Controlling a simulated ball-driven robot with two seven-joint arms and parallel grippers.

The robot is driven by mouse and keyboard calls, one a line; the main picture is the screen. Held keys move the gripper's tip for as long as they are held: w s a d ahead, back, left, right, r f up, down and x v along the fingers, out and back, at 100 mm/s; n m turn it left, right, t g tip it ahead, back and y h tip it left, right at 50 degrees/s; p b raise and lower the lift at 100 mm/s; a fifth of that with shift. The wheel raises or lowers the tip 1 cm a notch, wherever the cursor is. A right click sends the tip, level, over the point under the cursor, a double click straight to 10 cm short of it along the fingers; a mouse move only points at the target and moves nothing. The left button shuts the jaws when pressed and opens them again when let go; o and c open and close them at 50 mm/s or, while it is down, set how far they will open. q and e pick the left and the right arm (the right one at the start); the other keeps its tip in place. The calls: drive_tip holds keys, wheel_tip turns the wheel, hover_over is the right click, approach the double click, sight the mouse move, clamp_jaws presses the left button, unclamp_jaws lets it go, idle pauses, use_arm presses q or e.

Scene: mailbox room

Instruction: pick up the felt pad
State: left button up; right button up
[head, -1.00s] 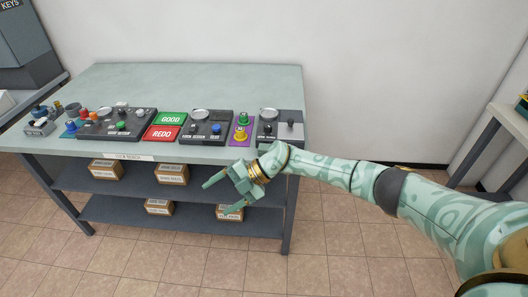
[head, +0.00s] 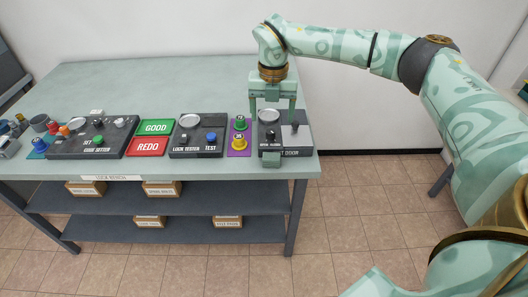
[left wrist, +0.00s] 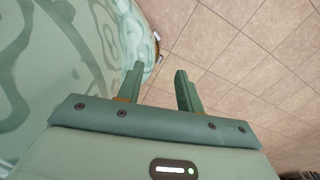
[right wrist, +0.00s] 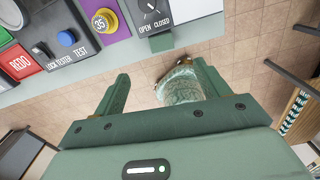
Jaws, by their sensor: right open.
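No item is labelled as the felt pad, and I cannot tell for certain which it is. A small flat purple mat (head: 239,148), also in the right wrist view (right wrist: 115,48), lies under a green and a yellow knob. A small grey-green block (head: 271,159) sits at the front edge of the test door panel (head: 300,148); it also shows in the right wrist view (right wrist: 161,43). My right gripper (head: 272,117) is open and empty, pointing down over the panel, behind the block. My left gripper (left wrist: 158,72) is open and empty above the floor, away from the bench.
The bench (head: 190,82) is clear at the back. Along its front stand a lock tester panel (head: 199,136), green GOOD (head: 156,127) and red REDO (head: 147,147) plates, a code setter panel (head: 85,140) and small loose parts at the far left.

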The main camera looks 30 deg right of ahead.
drive_tip(key=b, duration=0.2)
hover_over(272, 156)
wheel_tip(272, 156, down, 7)
drive_tip(key=shift+w+r, duration=0.1)
drive_tip(key=shift+w, duration=0.05)
wheel_tip(272, 156, down, 3)
drive_tip(key=shift+w+b, duration=0.15)
drive_tip(key=shift+b, duration=0.35)
drive_tip(key=shift+f, duration=0.5)
drive_tip(key=shift+a+f, duration=0.1)
drive_tip(key=shift+f, duration=0.15)
drive_tip(key=f+b, duration=0.1)
drive_tip(key=f, duration=0.2)
drive_tip(key=f+b, duration=0.1)
drive_tip(key=shift+s+f+b, duration=0.3)
drive_tip(key=shift+f, duration=0.1)
use_arm(q)
drive_tip(key=s+f+g, duration=0.1)
drive_tip(key=s+f, duration=0.3)
drive_tip(key=f, duration=0.1)
use_arm(e)
drive_tip(key=shift+r, duration=0.15)
use_arm(q)
drive_tip(key=shift+s+f, duration=0.1)
drive_tip(key=shift+s, duration=0.05)
use_arm(e)
drive_tip(key=c, duration=1)
